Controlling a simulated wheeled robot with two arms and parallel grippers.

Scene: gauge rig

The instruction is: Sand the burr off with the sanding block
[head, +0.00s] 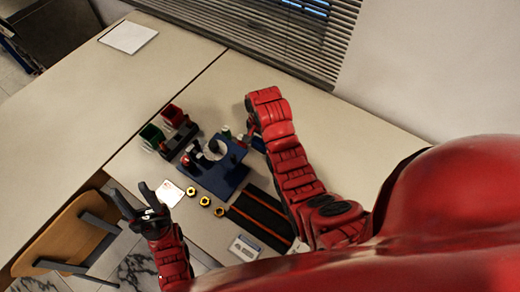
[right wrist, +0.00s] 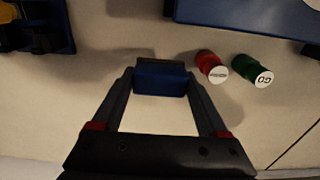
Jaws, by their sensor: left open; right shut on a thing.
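The sanding block (right wrist: 160,78), blue with a dark top edge, is between the two fingers of my right gripper (right wrist: 160,90) in the right wrist view. That gripper is shut on it, above the pale table. In the head view my right arm reaches to the right side of the blue gauge rig (head: 222,183), and the arm mostly hides its gripper. A pale round part (head: 215,150) shows on the rig. I cannot make out the burr. My left gripper (head: 138,203) is open and empty, near the table's front edge, left of a white card (head: 170,193).
A red gauge (right wrist: 211,66) and a green GO gauge (right wrist: 252,70) lie right of the held block. Several brass nuts (head: 205,201) and a dark striped mat (head: 261,214) are in front of the rig. The left table is mostly clear.

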